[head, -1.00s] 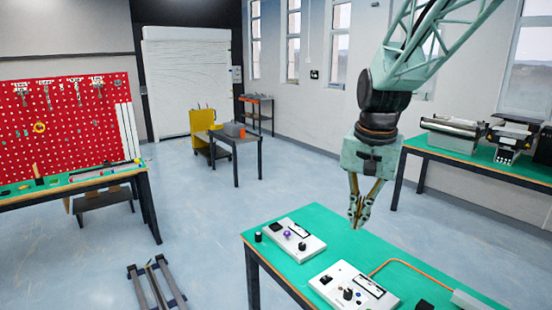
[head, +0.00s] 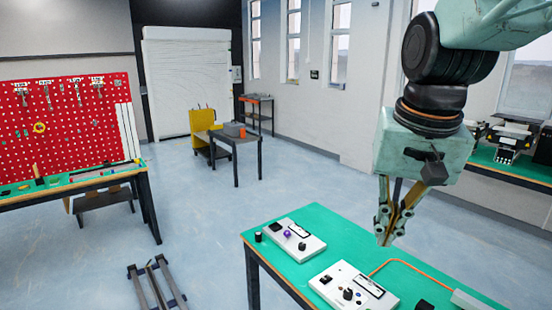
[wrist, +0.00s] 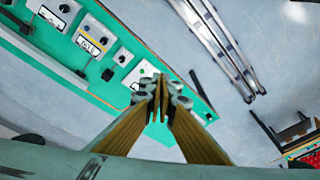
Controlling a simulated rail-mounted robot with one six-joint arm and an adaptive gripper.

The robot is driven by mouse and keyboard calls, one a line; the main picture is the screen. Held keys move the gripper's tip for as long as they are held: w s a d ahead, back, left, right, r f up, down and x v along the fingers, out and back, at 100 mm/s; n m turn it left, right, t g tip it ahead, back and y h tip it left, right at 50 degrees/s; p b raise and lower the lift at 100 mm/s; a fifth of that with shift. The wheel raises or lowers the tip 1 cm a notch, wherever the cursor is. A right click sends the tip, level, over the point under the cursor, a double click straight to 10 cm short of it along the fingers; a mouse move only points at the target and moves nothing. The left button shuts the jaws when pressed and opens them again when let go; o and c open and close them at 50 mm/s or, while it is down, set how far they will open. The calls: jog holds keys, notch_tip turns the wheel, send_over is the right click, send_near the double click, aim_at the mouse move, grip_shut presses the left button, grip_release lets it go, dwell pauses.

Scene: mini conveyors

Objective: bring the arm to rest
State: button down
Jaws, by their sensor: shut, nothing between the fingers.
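My gripper (head: 387,240) hangs from the arm at the right of the head view, fingers pointing down, above the green bench (head: 268,240). The fingers are together with nothing between them. In the wrist view my gripper (wrist: 160,88) also shows its fingertips closed, with the bench (wrist: 110,92) and floor beyond. The fingers look clear of the bench and touch nothing that I can see.
Two white control boxes (head: 300,246) (head: 345,295) with knobs and an orange cable (head: 400,262) are on the bench. Rails (head: 155,285) lie on the floor at left. A red pegboard (head: 60,125) stands behind another bench.

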jog(key=s+n+t, duration=0.1)
jog(key=s+n, duration=0.2)
jog(key=s, duration=1.7)
jog(key=shift+s, duration=0.4)
dwell(0.4)
